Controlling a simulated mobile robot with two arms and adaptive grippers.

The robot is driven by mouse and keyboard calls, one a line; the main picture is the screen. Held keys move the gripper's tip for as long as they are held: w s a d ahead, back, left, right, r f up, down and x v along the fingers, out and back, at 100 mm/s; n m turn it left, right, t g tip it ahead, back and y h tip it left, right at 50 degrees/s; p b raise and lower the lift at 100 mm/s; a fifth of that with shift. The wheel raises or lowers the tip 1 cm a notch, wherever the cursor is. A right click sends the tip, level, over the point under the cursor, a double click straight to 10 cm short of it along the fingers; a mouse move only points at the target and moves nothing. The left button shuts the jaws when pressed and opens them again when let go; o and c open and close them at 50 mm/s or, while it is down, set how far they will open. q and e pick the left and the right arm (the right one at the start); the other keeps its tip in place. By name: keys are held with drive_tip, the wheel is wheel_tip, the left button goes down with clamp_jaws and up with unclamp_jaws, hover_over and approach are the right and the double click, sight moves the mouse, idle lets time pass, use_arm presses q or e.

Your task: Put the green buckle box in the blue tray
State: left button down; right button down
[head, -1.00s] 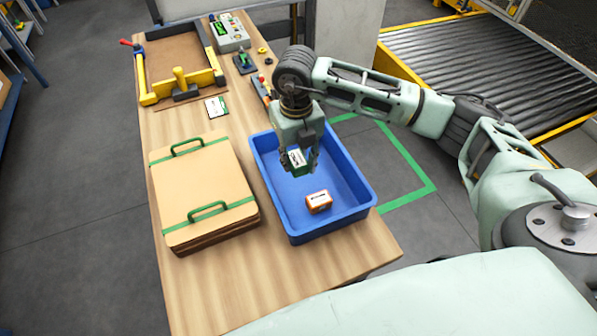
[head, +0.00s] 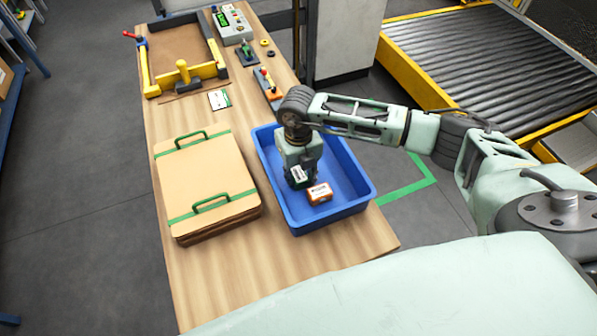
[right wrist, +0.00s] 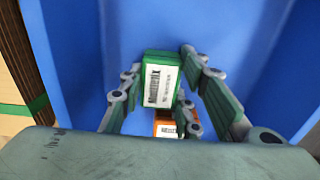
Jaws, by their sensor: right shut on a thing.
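The green buckle box (head: 299,175), with a white label, is held in my right gripper (head: 299,169) low inside the blue tray (head: 346,183). In the right wrist view the box (right wrist: 161,78) sits between the fingers above the blue tray floor (right wrist: 75,65). I cannot tell whether it touches the floor. An orange box (head: 319,194) lies in the tray close beside it; it is partly hidden in the right wrist view (right wrist: 164,130). My left gripper is not in view.
A stack of tan boards with green straps (head: 210,180) lies just left of the tray on the wooden table (head: 215,285). A yellow-edged frame (head: 180,55), a grey device (head: 231,25) and small tools stand at the back. The table's front is clear.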

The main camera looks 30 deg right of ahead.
sight(299, 173)
drive_tip(key=c, duration=1.3)
unclamp_jaws()
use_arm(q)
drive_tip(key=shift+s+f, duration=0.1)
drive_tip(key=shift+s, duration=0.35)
use_arm(e)
drive_tip(key=shift+r, duration=0.1)
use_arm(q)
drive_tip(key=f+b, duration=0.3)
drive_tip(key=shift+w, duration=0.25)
use_arm(e)
wheel_tip(299, 173, up, 12)
drive_tip(key=shift+r, duration=0.1)
